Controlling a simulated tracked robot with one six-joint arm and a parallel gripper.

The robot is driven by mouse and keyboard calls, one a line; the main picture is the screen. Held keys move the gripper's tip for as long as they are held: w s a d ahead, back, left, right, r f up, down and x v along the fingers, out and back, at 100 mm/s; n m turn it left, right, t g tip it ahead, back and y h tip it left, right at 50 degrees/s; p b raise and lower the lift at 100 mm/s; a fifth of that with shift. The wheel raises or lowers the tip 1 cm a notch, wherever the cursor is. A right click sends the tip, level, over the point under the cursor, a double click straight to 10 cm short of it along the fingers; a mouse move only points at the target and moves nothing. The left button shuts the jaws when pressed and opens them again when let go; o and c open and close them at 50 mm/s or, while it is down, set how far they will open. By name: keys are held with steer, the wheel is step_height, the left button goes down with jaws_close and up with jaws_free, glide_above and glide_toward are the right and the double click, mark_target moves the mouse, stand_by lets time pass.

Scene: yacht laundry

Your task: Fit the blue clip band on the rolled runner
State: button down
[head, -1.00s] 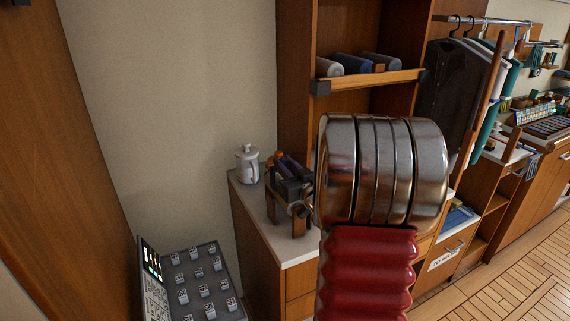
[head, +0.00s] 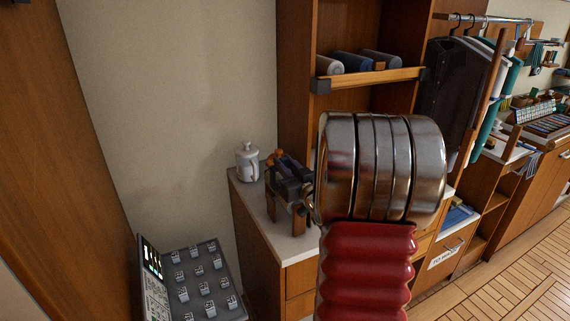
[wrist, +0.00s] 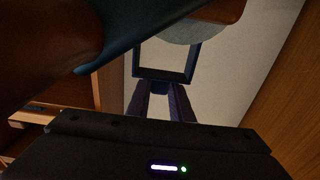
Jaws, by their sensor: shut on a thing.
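My gripper (head: 283,167) is at the wooden stand (head: 299,218) on the white counter, partly hidden behind my red and metal arm in the head view. In the wrist view my gripper (wrist: 163,103) has its dark fingers shut on a squarish dark-blue frame, the clip band (wrist: 187,64). The band's opening faces the camera and pale wall shows through it. A blue curved edge (wrist: 150,24) and a brown shape (wrist: 45,40) fill the upper left, very close. I cannot tell whether either is the rolled runner, or whether the band touches it.
A white lidded jug (head: 247,163) stands behind the stand on the counter. Rolls (head: 354,66) in grey and blue lie on the shelf above. Hanging garments (head: 450,85) are at right.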

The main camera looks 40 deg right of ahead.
steer(key=shift+f, duration=1.65)
stand_by(2.4)
steer(key=c, duration=1.8)
jaws_free()
steer(key=shift+o, duration=0.2)
steer(key=shift+r, duration=1.1)
steer(key=shift+o, duration=0.5)
steer(key=o, duration=1)
